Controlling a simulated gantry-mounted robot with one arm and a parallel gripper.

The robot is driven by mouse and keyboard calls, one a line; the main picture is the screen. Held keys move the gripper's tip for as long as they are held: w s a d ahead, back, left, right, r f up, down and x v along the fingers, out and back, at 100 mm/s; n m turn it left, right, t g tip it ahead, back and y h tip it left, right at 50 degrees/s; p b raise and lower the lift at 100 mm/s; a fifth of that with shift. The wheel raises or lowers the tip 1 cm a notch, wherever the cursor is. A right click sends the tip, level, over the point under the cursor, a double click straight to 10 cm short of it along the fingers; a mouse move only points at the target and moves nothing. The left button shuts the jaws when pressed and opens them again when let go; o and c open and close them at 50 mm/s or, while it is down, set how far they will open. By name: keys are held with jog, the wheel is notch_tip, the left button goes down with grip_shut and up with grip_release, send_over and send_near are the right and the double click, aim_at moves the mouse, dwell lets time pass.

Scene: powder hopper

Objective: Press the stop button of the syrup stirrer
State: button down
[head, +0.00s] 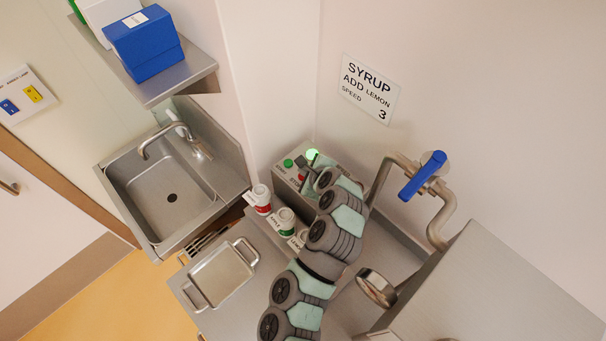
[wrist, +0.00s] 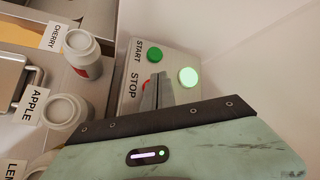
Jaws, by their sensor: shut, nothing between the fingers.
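The stirrer's control box (head: 285,172) stands in the corner by the wall; it also shows in the wrist view (wrist: 128,105). It has a green START button (wrist: 155,55), a lit pale green lamp (wrist: 189,77) and a STOP label (wrist: 133,86). The red stop button (head: 302,178) shows as a small spot in the head view. In the wrist view the fingers cover most of its place beside the STOP label. My gripper (wrist: 157,95) is shut and empty, its tips over that place. I cannot tell whether they touch the button.
White-lidded bottles stand beside the box, near the labels CHERRY (wrist: 58,37) and APPLE (wrist: 36,105). A metal tray (head: 222,273) lies on the counter. A pipe with a blue valve handle (head: 422,175) is right of my arm. A wall sign (head: 369,88) reads SYRUP, ADD LEMON, SPEED 3.

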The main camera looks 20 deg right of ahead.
jog(key=shift+f, duration=0.15)
jog(key=shift+f, duration=0.3)
jog(key=shift+f+b, duration=0.35)
jog(key=shift+b, duration=0.15)
dwell(0.6)
jog(key=shift+r, duration=0.1)
jog(key=shift+r+p, duration=0.45)
jog(key=shift+r, duration=0.25)
jog(key=shift+r, duration=0.1)
jog(key=shift+r+p, duration=1.45)
jog(key=shift+r, duration=0.95)
